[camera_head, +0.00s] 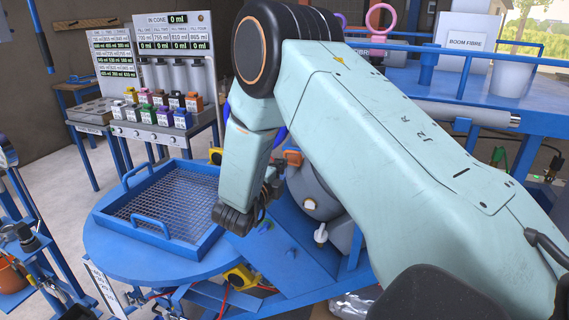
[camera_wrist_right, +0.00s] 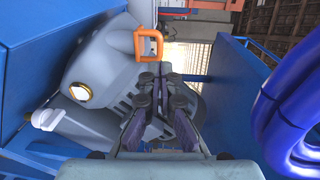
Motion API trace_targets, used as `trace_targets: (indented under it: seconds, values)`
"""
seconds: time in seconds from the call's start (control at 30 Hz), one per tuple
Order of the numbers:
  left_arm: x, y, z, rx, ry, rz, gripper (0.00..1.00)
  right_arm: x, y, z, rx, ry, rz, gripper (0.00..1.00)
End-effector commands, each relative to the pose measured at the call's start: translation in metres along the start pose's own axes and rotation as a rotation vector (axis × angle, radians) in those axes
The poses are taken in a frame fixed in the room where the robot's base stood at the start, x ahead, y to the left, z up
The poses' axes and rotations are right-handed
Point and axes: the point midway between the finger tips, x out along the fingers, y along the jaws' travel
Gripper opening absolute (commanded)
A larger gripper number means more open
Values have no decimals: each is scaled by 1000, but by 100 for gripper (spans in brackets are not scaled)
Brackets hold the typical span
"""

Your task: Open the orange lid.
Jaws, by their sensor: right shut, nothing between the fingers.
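The orange lid shows as a square orange loop (camera_wrist_right: 149,46) on the grey rounded mixer body (camera_wrist_right: 100,62) in the right wrist view. In the head view a small orange part (camera_head: 292,157) shows beside the grey mixer body (camera_head: 318,198), mostly behind my right arm. My right gripper (camera_wrist_right: 160,80) is shut and empty, its fingertips pointing forward just below and right of the orange loop in the wrist picture. A gap between them cannot be judged. In the head view the right gripper (camera_head: 271,188) is partly hidden by its wrist. My left gripper is not in view.
A blue tray with a mesh floor (camera_head: 211,240) stands on the round blue table (camera_head: 110,255), left of my right arm. Blue walls (camera_wrist_right: 30,70) flank the mixer in the wrist view. A blue-purple tube (camera_wrist_right: 285,120) is close on the right.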

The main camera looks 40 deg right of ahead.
Motion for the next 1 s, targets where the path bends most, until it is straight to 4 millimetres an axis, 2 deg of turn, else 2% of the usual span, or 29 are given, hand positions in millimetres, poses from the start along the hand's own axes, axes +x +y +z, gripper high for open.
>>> trace_targets:
  seconds: [0.2,0.4,0.6,1.0]
  values:
    - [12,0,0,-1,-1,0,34,-37,11,2,-2,-4,-2,0]
    - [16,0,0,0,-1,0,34,-57,15,1,0,-2,0,0]
    - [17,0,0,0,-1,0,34,-65,16,0,0,0,0,0]
    - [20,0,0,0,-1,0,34,-65,18,0,3,1,-1,0]
